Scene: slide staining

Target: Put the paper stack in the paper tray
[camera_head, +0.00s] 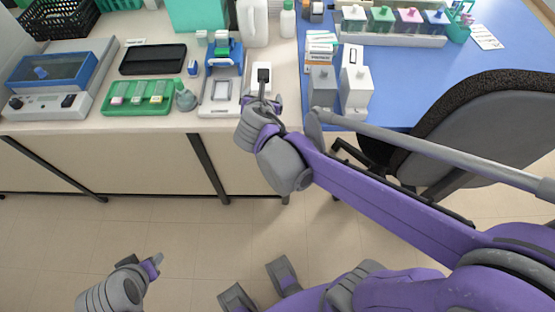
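A small white flat block (261,70) lies at the right end of the cream bench, partly covered by my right gripper; I cannot tell whether it is the paper stack or the paper tray. I cannot clearly pick out the other one. My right gripper (263,104) is at the bench's front edge, just in front of this block, with a dark part over it. Its fingers are too small and covered to show their opening. My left gripper (153,266) is low at the bottom left, over the floor and away from the bench. Its opening is unclear.
A blue and white device (223,60), a green tray (120,108) with coloured pieces and a black tray (153,60) stand left of the block. White and grey boxes (355,92) stand on the blue table. A chair (490,130) is at the right. The floor before the bench is open.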

